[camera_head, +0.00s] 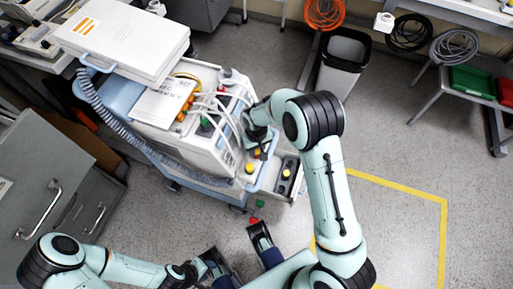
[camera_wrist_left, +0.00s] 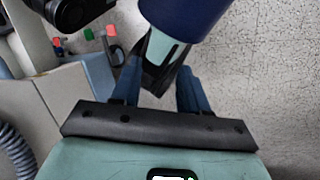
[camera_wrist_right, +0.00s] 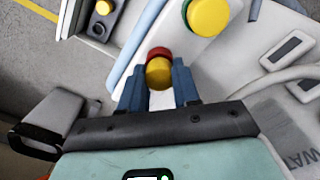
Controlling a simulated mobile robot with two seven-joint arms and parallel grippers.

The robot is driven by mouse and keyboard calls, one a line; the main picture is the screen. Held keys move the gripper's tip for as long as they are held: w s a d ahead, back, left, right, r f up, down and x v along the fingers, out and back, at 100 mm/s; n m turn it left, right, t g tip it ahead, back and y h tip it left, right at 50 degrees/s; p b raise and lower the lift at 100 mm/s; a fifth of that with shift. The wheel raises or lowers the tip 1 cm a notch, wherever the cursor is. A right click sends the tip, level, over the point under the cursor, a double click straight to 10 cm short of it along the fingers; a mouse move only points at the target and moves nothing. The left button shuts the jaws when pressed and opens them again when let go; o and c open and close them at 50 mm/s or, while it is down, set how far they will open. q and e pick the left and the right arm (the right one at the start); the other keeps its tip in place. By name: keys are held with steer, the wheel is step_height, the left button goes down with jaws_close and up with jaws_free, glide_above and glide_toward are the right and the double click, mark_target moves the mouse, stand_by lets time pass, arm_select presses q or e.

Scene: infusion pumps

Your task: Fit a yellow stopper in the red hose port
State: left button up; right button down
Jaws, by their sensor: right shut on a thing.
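My right gripper (camera_wrist_right: 159,88) is shut on a yellow stopper (camera_wrist_right: 159,74), held between its blue fingers. The red hose port (camera_wrist_right: 160,53) shows as a red ring just beyond the stopper, which partly covers it. I cannot tell whether the stopper is seated in it or only in front of it. In the head view my right gripper (camera_head: 258,148) is over the near side of the white pump cart (camera_head: 222,157), largely hidden by the arm. My left gripper (camera_wrist_left: 158,82) is open and empty, low beside my own base.
Another yellow cap (camera_wrist_right: 208,16) is close beside the red port, and a further yellow knob (camera_head: 286,174) is on a grey box at the cart's side. A corrugated hose (camera_head: 110,125) runs along the cart. Grey drawers (camera_head: 50,180) stand at left; the floor at right is open.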

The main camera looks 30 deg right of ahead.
arm_select(q)
steer(key=shift+f, duration=0.35)
arm_select(e)
steer(key=shift+s+f, duration=0.1)
steer(key=shift+f, duration=0.3)
steer(key=c, duration=0.7)
jaws_free()
steer(key=shift+c, duration=0.2)
arm_select(q)
steer(key=shift+s, duration=0.1)
arm_select(e)
steer(key=shift+s+a+f, duration=0.1)
steer(key=shift+a, duration=0.15)
arm_select(q)
steer(key=shift+a, duration=0.1)
step_height(320, 180, up, 3)
steer(key=p, duration=0.3)
arm_select(e)
step_height(320, 180, up, 14)
steer(key=d, duration=0.1)
steer(key=shift+r, duration=0.2)
